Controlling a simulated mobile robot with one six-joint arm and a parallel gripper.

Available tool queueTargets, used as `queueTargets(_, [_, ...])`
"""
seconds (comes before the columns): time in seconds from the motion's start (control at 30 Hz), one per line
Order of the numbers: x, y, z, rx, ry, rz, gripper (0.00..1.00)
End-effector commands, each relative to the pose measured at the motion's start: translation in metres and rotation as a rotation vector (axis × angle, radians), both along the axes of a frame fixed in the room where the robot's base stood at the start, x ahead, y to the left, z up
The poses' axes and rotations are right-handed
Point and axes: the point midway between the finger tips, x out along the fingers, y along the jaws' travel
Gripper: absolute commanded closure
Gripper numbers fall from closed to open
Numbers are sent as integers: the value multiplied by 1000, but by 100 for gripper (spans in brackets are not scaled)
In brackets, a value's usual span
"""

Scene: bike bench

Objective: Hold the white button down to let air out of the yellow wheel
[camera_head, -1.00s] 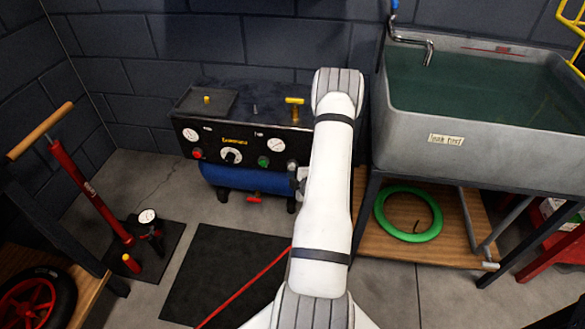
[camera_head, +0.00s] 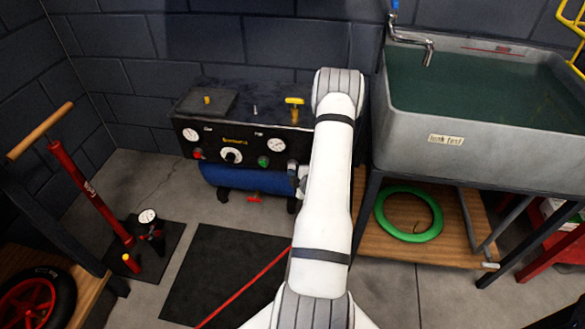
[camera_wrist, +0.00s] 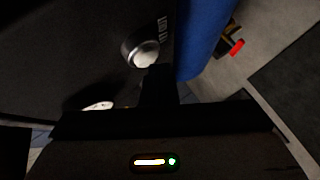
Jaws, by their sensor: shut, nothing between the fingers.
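The white button (camera_wrist: 145,53) sits in a round metal collar on a dark panel in the wrist view, with white lettering beside it. My gripper (camera_wrist: 159,72) is shut and empty, its tips at the lower edge of the button. I cannot tell whether they press it. In the head view my gripper is mostly hidden behind my arm, at the right end of the compressor panel (camera_head: 218,158). The button is not clear there. No yellow wheel shows in either view.
The panel carries gauges, a dial and a green button (camera_head: 263,161), above a blue tank (camera_head: 245,181). A grey sink (camera_head: 480,155) stands right, with a green ring (camera_head: 408,236) on the shelf below. A red floor pump (camera_head: 92,190) stands left.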

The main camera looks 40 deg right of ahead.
Motion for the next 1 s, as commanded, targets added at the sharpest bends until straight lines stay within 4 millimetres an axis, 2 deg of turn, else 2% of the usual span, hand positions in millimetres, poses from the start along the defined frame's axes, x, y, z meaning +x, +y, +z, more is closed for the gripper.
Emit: queueTargets(1.0, [5, -6, 0, 0, 0, 0, 100])
